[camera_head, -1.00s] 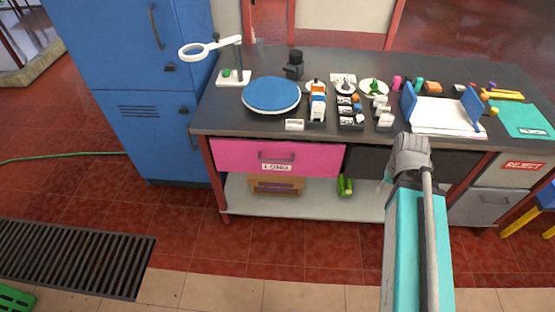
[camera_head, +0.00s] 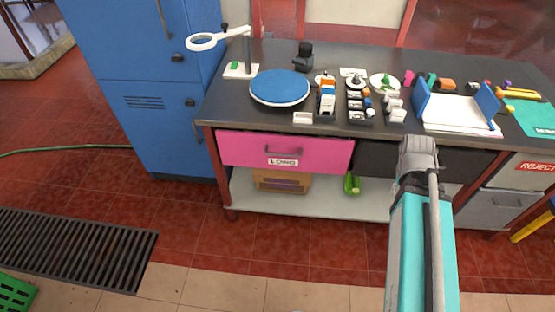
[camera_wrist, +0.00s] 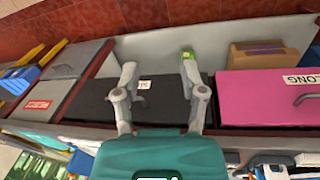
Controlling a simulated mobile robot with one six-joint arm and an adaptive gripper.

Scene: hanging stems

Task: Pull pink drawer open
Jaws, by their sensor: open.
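The pink drawer (camera_head: 250,150) is shut under the left part of the dark-topped workbench, with a dark bar handle (camera_head: 284,151) and a "LONG" label. In the wrist view the pink drawer (camera_wrist: 262,100) is at the right, upside down, its handle (camera_wrist: 307,99) near the right edge. My gripper (camera_wrist: 159,72) is open and empty, its two fingers apart in front of the black drawer (camera_wrist: 150,100), to one side of the pink one. In the head view my arm hides most of my gripper, and the fingertips cannot be made out.
The workbench top (camera_head: 225,110) holds a blue round turntable (camera_head: 280,87), a ring magnifier (camera_head: 207,41), small parts and a blue-sided rack (camera_head: 458,110). A blue cabinet (camera_head: 150,125) stands left. A cardboard box (camera_head: 282,181) sits on the lower shelf. The red tiled floor before the bench is clear.

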